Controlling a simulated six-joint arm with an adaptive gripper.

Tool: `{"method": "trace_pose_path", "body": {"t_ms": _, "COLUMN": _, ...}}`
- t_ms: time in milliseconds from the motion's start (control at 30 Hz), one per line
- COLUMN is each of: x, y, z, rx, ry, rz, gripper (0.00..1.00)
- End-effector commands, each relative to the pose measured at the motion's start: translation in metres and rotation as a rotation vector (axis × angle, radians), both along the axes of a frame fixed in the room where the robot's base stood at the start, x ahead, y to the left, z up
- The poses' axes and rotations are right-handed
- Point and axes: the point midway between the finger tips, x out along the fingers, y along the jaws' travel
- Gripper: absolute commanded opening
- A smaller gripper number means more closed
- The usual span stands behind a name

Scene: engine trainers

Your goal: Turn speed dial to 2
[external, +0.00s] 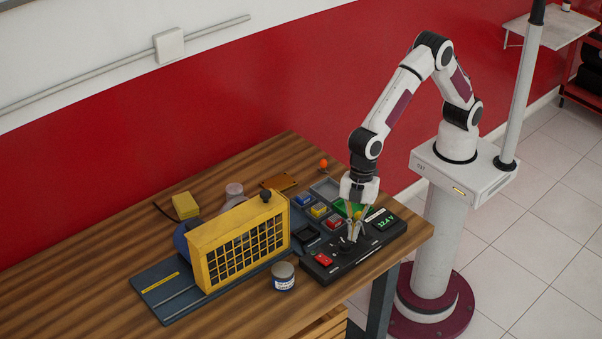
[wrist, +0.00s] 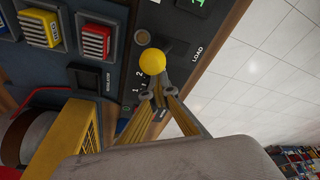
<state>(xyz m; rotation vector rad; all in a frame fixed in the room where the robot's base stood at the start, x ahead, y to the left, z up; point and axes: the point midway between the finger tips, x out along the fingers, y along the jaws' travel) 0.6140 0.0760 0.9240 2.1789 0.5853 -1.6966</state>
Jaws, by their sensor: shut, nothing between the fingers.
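The black control panel (external: 318,272) lies along the table's front right edge, with a red switch (external: 323,259) and a green-lit display (external: 385,222). My gripper (external: 351,238) points down over the panel's middle. In the wrist view its fingertips (wrist: 159,88) come together, shut and empty. The printed digits 1 and 2 (wrist: 137,89) show just left of the fingertips. The speed dial itself is mostly hidden by the fingers, and I cannot tell its setting or whether they touch it. A yellow ball knob (wrist: 152,61) stands right beside the fingertips, near the LOAD label.
The yellow caged engine trainer (external: 240,245) stands left of the panel on a dark base. A grey tin (external: 283,276) sits between them at the front. Small coloured parts in bins (external: 318,210) lie behind the panel.

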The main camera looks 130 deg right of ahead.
Motion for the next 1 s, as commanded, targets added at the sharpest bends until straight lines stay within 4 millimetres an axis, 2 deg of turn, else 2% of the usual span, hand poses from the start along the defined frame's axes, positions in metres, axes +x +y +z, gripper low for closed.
{"method": "trace_pose_path", "body": {"t_ms": 767, "x": -0.007, "y": -0.001, "z": 0.001, "rx": 0.001, "ry": -0.003, "rz": 0.000, "gripper": 0.00}}
{"method": "trace_pose_path", "body": {"t_ms": 1000, "x": -0.006, "y": -0.001, "z": 0.013, "rx": 0.000, "ry": -0.004, "rz": 0.000, "gripper": 0.00}}
